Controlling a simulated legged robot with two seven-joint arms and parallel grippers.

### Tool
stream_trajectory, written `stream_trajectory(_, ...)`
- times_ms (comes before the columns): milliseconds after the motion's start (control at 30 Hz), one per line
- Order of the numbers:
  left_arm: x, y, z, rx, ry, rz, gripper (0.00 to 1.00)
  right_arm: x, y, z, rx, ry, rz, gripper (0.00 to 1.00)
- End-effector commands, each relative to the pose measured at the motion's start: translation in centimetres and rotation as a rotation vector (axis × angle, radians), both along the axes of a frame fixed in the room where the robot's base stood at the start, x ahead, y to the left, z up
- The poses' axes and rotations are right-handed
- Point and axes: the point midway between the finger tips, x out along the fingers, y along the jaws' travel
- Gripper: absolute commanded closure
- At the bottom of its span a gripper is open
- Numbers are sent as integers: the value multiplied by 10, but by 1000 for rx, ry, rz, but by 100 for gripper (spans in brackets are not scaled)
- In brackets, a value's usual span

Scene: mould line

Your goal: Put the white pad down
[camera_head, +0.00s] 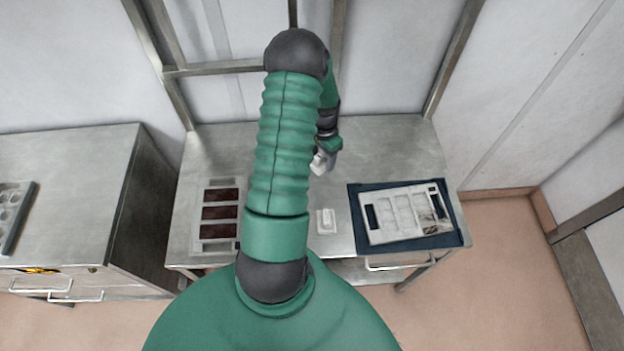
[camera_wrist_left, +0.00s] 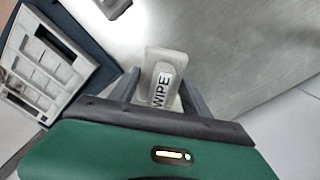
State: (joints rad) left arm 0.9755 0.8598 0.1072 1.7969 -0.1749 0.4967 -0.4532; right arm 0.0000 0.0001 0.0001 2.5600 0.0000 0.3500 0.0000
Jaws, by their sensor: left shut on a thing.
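The white pad (camera_wrist_left: 163,80), marked "WIPE", is between the two fingers of my left gripper (camera_wrist_left: 162,88) in the left wrist view. In the head view the left gripper (camera_head: 322,162) is above the middle of the metal table, partly hidden by my arm, with a bit of the white pad (camera_head: 318,164) showing. The gripper is shut on the pad. A small white holder or dish (camera_head: 326,221) lies on the table nearer the front edge, apart from the pad. My right gripper is in neither view.
A pale compartment tray (camera_head: 405,212) lies on a dark blue mat (camera_head: 440,241) at the table's right. A tray with dark red panels (camera_head: 220,212) is at the left. Bare metal tabletop (camera_head: 375,145) shows behind. A second table (camera_head: 80,170) stands at far left.

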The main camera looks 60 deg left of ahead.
Motion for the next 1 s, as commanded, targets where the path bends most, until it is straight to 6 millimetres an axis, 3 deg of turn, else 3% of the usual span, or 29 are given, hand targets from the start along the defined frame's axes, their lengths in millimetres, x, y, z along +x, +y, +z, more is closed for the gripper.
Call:
stream_trajectory(100,-23,16,-1,0,0,77,82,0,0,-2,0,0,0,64)
stream_trajectory(200,-29,18,-11,-2,3,97,82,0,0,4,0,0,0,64)
stream_trajectory(667,-30,19,-95,-3,2,96,82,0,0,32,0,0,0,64)
stream_trajectory(900,-29,20,-102,0,0,95,82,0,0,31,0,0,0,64)
stream_trajectory(933,-29,19,-102,0,0,95,40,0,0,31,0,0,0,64)
stream_trajectory(1000,-29,19,-101,1,1,95,31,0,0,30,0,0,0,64)
